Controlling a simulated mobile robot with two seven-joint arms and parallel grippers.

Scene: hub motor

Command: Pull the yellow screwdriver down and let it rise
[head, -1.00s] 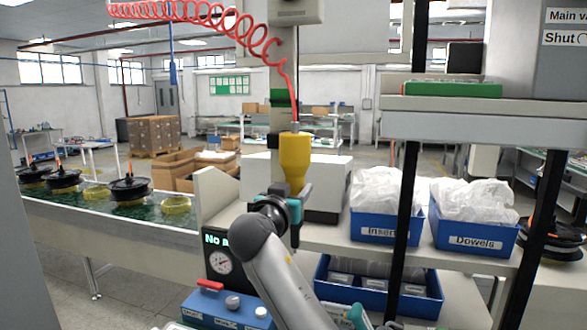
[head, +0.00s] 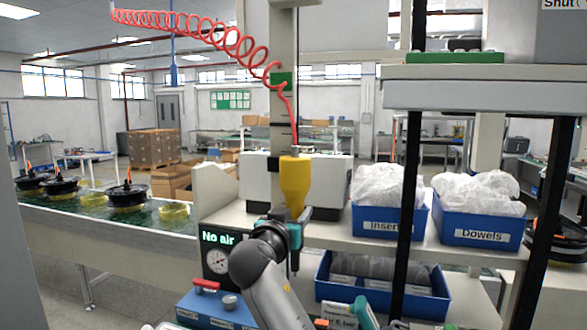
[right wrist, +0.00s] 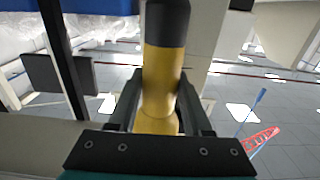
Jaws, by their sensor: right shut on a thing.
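The yellow screwdriver (head: 295,181) hangs upright from a red coiled hose (head: 215,32) in the head view. My right gripper (head: 293,215) is at its lower part. In the right wrist view, the yellow body (right wrist: 163,85) with its black end stands between the two fingers of my right gripper (right wrist: 160,105), which are shut on it. The screwdriver's thin bit shows below the gripper in the head view. My left gripper is not in view.
Blue bins labelled Inserts (head: 379,222) and Dowels (head: 478,230) stand on the shelf to the right. A gauge panel reading "No air" (head: 217,252) is close on the left. Black posts (head: 408,190) rise at the right. A conveyor (head: 110,228) carries black hubs.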

